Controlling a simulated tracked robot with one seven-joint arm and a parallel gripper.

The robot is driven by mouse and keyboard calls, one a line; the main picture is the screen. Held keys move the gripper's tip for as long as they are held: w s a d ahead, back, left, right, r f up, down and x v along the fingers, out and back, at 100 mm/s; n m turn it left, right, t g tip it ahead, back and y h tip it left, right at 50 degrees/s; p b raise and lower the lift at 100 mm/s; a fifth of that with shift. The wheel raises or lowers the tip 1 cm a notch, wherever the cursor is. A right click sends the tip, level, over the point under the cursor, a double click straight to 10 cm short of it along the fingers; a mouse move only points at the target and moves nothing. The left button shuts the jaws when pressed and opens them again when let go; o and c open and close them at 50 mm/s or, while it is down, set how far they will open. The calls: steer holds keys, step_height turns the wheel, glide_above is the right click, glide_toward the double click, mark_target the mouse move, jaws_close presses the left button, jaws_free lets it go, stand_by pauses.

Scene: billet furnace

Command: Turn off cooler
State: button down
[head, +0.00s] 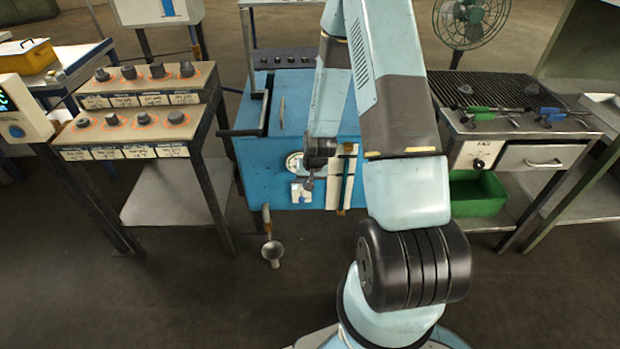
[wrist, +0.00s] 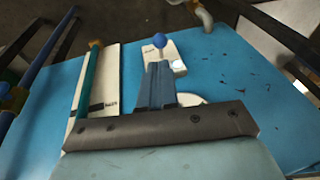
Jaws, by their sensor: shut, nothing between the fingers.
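A blue tank-like box (head: 245,165) stands in the middle, perhaps the cooler; no label confirms it. In the head view the plate (head: 301,194) is partly behind my gripper (head: 309,183). My gripper (wrist: 158,66) is shut and empty. A round white gauge (head: 294,163) is partly hidden behind my gripper.
A sight tube (wrist: 84,82) on a white board stands beside the switch plate. A pipe with a funnel-like end (head: 271,250) hangs at the box's lower left. A knob console (head: 140,115) stands left. A bench with a FAN knob (head: 478,163) and a green fan (head: 470,20) are right.

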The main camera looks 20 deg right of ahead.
mark_target(302, 198)
steer(key=shift+x, duration=4.1)
